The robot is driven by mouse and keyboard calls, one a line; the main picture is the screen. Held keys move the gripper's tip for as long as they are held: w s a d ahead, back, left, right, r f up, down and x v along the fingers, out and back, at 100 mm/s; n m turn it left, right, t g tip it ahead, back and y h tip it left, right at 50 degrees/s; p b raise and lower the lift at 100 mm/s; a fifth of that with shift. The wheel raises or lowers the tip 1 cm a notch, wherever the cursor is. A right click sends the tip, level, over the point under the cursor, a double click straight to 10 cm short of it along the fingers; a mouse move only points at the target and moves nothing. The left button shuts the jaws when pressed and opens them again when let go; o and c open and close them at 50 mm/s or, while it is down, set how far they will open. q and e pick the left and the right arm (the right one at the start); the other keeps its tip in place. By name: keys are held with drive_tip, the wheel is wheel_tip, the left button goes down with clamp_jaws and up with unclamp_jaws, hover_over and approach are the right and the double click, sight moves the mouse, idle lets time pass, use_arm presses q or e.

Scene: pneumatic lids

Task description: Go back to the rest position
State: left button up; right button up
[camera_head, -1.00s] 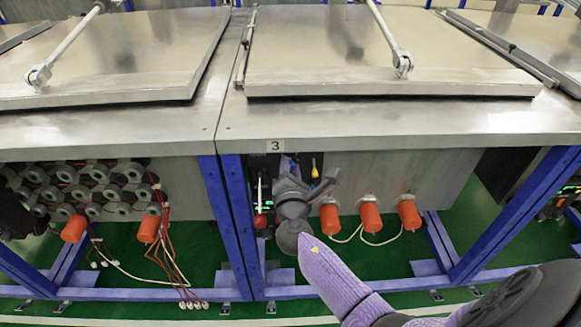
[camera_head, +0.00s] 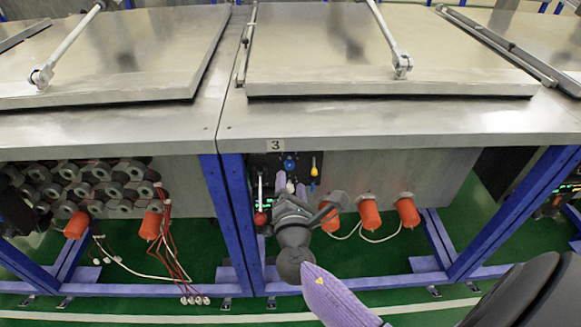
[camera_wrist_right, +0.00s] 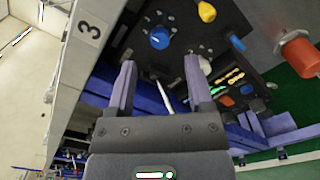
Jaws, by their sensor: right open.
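My right gripper (camera_head: 290,186) is in front of the dark control panel below the number 3 label, with my purple arm coming in from the lower right. In the right wrist view my right gripper (camera_wrist_right: 158,85) has its two purple fingers spread apart with nothing held between them. The blue knob (camera_wrist_right: 159,38) is beyond the fingertips and apart from them; it also shows in the head view (camera_head: 290,164). A thin white-tipped lever (camera_wrist_right: 165,97) appears between the fingers, behind them. My left gripper is not in view.
A yellow knob (camera_head: 313,167) and a red-ended lever (camera_head: 261,218) are on the panel. The steel table edge (camera_head: 400,135) overhangs it. Orange cylinders (camera_head: 368,213) hang to the right, near blue frame legs (camera_head: 236,215). Closed lids (camera_head: 380,50) lie on top.

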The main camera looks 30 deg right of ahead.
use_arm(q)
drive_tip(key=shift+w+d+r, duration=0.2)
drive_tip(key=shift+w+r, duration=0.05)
use_arm(e)
drive_tip(key=v, duration=0.4)
drive_tip(key=shift+s+a, duration=0.1)
drive_tip(key=shift+s, duration=0.05)
drive_tip(key=s+a+f+m+g+y, duration=0.1)
drive_tip(key=s+f+m+g+y, duration=0.15)
drive_tip(key=s+f, duration=0.5)
drive_tip(key=s+f+m+g+y, duration=0.2)
drive_tip(key=s+f+g, duration=0.2)
drive_tip(key=f, duration=0.7)
drive_tip(key=s+a+f+m+g+y, duration=0.1)
drive_tip(key=s+f+m+g+y, duration=0.15)
drive_tip(key=s+f, duration=0.45)
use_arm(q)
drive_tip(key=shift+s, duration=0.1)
use_arm(e)
drive_tip(key=s+f+m+g+y, duration=0.1)
drive_tip(key=s+f+m+g, duration=0.2)
drive_tip(key=s, duration=0.7)
drive_tip(key=s+f+m+g+y, duration=0.1)
drive_tip(key=s+f+m+g, duration=0.2)
drive_tip(key=s+f+m, duration=0.2)
drive_tip(key=s+m, duration=0.3)
drive_tip(key=s, duration=0.3)
drive_tip(key=shift+s+f+g, duration=0.2)
drive_tip(key=shift+f+g, duration=0.05)
drive_tip(key=shift+g, duration=0.05)
